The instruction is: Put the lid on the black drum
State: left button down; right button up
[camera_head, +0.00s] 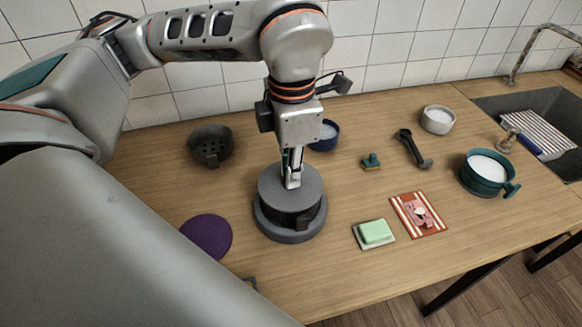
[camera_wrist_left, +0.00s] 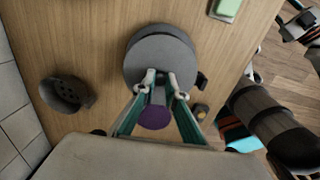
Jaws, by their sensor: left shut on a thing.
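The black drum (camera_head: 290,219) stands upright on the counter with a wider dark grey base ring. The grey round lid (camera_head: 266,187) is over its top, roughly level; I cannot tell whether a small gap is left between them. In the left wrist view the lid (camera_wrist_left: 160,50) is seen from above. The right gripper cannot be made out clearly.
A purple round mat (camera_head: 206,238) lies left of the drum, a dark perforated bowl (camera_head: 210,145) behind left, a blue bowl (camera_head: 325,135) behind. To the right are a green sponge (camera_head: 375,232), a striped cloth (camera_head: 432,225) and a teal pot (camera_head: 485,175). A sink (camera_head: 545,110) is far right.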

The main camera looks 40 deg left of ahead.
pick_arm(q)
jog(key=shift+f, duration=0.3)
jog(key=c, duration=2)
grip_release()
jog(key=shift+r, duration=0.1)
notch_tip(320, 180, up, 12)
jog(key=shift+s+d+f, duration=0.1)
jog(key=shift+s+d, duration=0.05)
